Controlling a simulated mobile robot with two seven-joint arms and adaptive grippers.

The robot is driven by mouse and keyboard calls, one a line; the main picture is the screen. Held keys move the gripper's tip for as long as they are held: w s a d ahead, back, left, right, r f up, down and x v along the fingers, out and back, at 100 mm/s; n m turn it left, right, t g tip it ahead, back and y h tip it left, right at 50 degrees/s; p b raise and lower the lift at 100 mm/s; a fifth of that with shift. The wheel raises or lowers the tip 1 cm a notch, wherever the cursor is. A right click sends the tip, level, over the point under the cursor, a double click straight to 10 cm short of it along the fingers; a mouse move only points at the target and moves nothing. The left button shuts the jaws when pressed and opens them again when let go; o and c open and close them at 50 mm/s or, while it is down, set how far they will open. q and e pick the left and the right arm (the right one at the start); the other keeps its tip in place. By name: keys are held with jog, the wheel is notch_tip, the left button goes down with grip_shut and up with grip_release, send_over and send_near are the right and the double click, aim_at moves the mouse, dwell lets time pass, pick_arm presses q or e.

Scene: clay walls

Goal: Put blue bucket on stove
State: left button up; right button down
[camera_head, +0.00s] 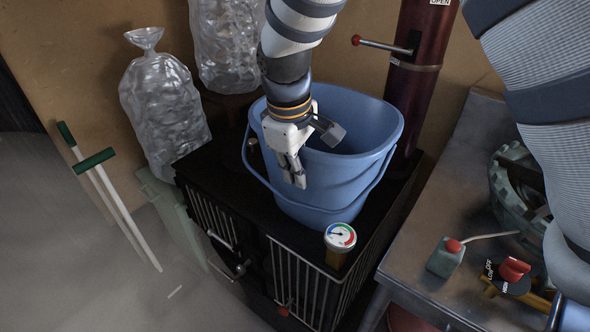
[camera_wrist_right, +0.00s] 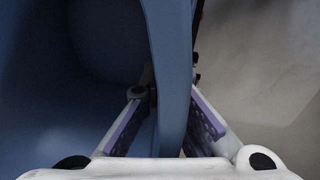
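The blue bucket (camera_head: 345,190) stands upright on the black top of the stove (camera_head: 228,185), by its front right part. Its handle hangs down along the near side. My right gripper (camera_head: 314,156) reaches down over the near left rim, one finger inside and one outside. In the right wrist view the bucket's wall (camera_wrist_right: 172,75) runs between the two spread fingers (camera_wrist_right: 165,120). A gap shows between the wall and the inner finger; contact with the outer finger is unclear. The bucket's base is partly hidden. My left gripper is not in view.
A gauge (camera_head: 340,237) sticks up at the stove's front corner. A dark red pipe (camera_head: 415,95) with a lever rises behind. Clear bags (camera_head: 165,105) stand at left.

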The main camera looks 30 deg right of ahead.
jog(key=c, duration=1.8)
grip_release()
jog(key=shift+f, duration=0.1)
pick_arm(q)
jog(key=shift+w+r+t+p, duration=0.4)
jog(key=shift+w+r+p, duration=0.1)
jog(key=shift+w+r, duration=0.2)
pick_arm(e)
notch_tip(320, 180, up, 12)
jog(key=a, duration=0.1)
jog(key=shift+s+a, duration=0.2)
jog(key=shift+s, duration=0.2)
